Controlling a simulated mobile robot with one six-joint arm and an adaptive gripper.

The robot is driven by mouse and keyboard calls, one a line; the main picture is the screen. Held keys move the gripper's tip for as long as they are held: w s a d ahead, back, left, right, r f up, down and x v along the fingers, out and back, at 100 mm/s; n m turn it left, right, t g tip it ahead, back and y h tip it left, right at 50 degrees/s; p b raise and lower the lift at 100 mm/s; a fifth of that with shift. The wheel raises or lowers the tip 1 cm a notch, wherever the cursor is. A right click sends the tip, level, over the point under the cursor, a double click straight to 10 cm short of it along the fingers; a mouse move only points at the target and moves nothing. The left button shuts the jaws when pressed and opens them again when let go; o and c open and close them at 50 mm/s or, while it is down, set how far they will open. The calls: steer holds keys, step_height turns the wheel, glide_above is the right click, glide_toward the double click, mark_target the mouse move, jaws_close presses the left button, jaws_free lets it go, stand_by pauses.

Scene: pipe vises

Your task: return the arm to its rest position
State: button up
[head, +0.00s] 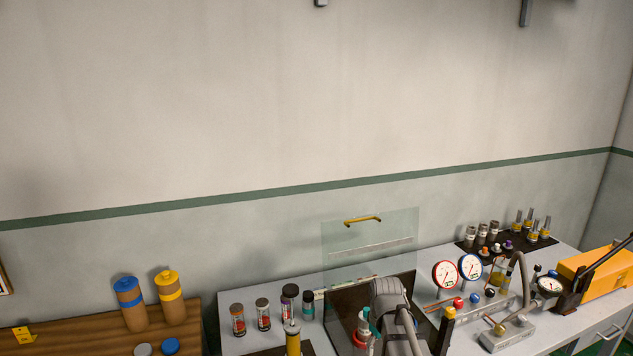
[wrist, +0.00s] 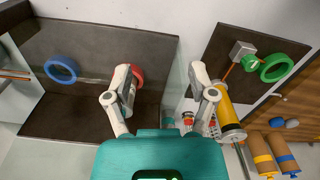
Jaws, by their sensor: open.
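My gripper (wrist: 160,68) is open in the wrist view, with its two fingers spread and nothing between them. It hangs over the workbench. The left finger partly covers a red ring (wrist: 138,76) on a dark panel. In the head view my grey arm (head: 388,294) reaches over the bench at the lower middle, in front of a clear shield (head: 345,245). The end of the arm is cut off or hard to make out there.
A blue ring (wrist: 61,69) lies left; a green ring (wrist: 278,67) and yellow cylinder (wrist: 230,115) are right of the fingers. Two gauges (head: 446,274), a bent-pipe fixture (head: 510,335) and an orange box (head: 598,268) stand right. Several jars (head: 263,314) stand left.

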steer(key=s+f+m+b, duration=0.1)
steer(key=s+f+m, duration=0.1)
steer(key=s+m, duration=0.4)
steer(key=s, duration=0.4)
steer(key=shift+s+b, duration=0.3)
steer(key=shift+s, duration=0.1)
steer(key=shift+d, duration=0.1)
stand_by(0.4)
